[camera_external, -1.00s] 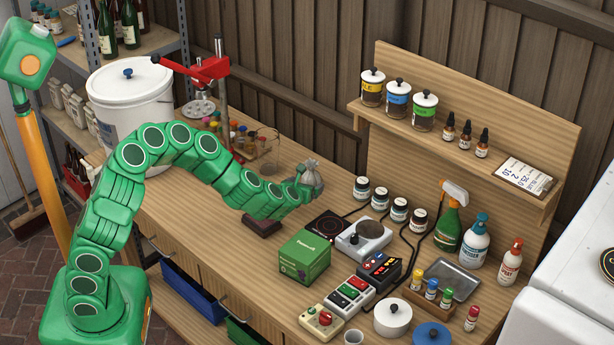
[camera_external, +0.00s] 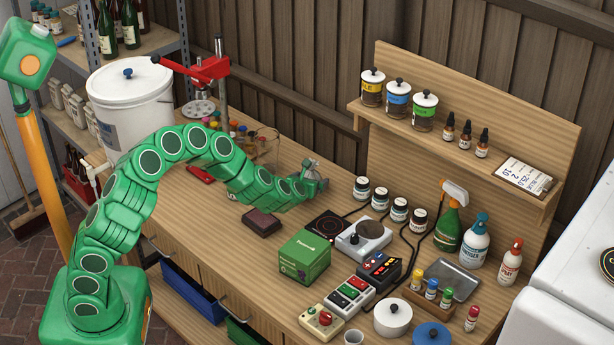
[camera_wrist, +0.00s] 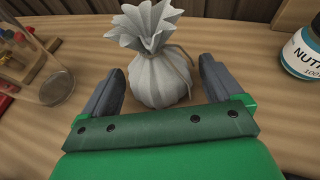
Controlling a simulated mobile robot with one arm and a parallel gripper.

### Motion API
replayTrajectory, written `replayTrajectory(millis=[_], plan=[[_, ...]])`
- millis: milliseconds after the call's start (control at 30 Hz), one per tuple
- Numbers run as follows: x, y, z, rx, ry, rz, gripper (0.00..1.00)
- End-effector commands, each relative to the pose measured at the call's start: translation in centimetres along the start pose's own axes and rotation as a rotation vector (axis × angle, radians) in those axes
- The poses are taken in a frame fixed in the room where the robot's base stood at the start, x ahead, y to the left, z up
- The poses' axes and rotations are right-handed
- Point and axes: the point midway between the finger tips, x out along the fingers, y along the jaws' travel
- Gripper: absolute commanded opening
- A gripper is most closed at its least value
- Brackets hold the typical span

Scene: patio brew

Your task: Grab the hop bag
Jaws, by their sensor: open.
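The hop bag is a small pale cloth pouch with a ruffled top and a tied cord. In the wrist view the hop bag (camera_wrist: 158,75) stands upright on the wooden bench, just ahead of my gripper (camera_wrist: 160,85). The two grey fingers are open, one on each side of the bag's lower part, with a gap visible on the left. In the external view my gripper (camera_external: 318,180) is low over the bench, and only a little of the bag shows there behind it.
In the wrist view a clear glass (camera_wrist: 55,82) stands left and a nutrient jar (camera_wrist: 302,52) right. In the external view a dark brown block (camera_external: 262,222), a green box (camera_external: 305,256) and a black hot plate (camera_external: 327,226) sit in front of my gripper.

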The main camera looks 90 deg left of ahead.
Motion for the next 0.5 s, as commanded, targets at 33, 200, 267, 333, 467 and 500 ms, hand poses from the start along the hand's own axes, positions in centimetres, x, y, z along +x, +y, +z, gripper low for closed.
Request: replayTrajectory(millis=[33,200,267,333,467,500], plan=[[0.0,0.0,0.0,0.0,0.0,0.0,0.93],[0.0,-0.01,0.0,0.0,0.0,0.0,0.67],[-0.01,-0.01,0.01,0.0,0.0,0.0,0.58],[-0.01,-0.01,0.0,0.0,0.0,0.0,0.47],[-0.01,-0.01,0.01,0.0,0.0,0.0,0.38],[-0.01,-0.01,0.01,0.0,0.0,0.0,0.38]])
